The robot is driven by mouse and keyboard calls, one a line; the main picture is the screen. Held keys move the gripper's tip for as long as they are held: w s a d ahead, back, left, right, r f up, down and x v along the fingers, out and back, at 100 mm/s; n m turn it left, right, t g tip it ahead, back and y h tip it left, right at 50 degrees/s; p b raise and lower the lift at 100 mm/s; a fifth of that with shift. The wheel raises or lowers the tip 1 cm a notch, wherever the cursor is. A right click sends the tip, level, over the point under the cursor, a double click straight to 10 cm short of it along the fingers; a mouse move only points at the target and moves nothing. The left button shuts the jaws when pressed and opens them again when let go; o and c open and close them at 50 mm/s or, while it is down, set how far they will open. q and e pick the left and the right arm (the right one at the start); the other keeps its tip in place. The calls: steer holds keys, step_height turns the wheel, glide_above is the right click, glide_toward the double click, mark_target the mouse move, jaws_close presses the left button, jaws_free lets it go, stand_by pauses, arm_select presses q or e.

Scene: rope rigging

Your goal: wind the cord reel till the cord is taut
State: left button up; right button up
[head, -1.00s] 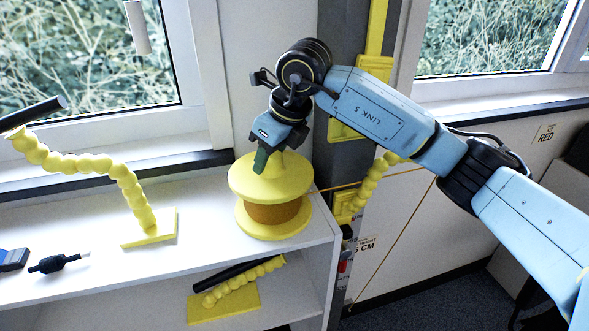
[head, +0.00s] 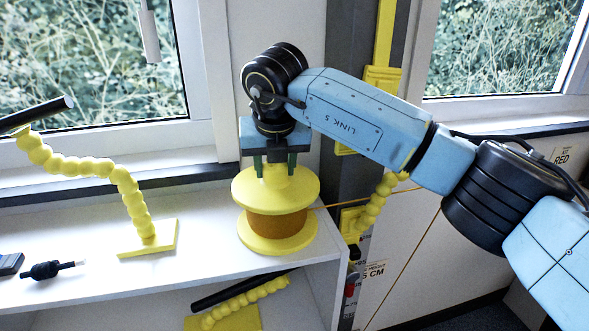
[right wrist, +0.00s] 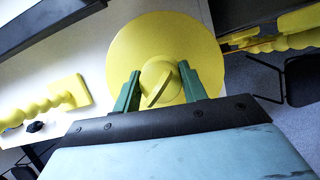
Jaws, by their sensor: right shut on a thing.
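The cord reel has a yellow top flange (head: 250,190), a yellow base and an orange-brown cord winding (head: 277,226) between them. It stands upright on the shelf's right end. A thin cord (head: 345,202) runs from the winding to the right, past a yellow segmented arm and behind my arm. It looks nearly straight; I cannot tell how tight it is. My right gripper (head: 275,172) points down over the reel, its green fingers shut on the yellow knob (right wrist: 158,88) at the top centre. The flange also shows in the right wrist view (right wrist: 132,48). My left gripper is not in view.
A yellow segmented arm on a square base (head: 163,238) stands left of the reel. A black tool (head: 50,270) lies farther left. Another yellow segmented arm (head: 375,208) is by the post at right. A similar piece (head: 246,300) lies on the lower shelf.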

steer(key=shift+m, duration=0.5)
steer(key=o, duration=1.4)
steer(key=b+v, duration=0.2)
steer(key=v, duration=1.1)
steer(key=shift+s+a+r, duration=0.1)
steer(key=shift+a+r, duration=0.05)
steer(key=shift+r, duration=0.05)
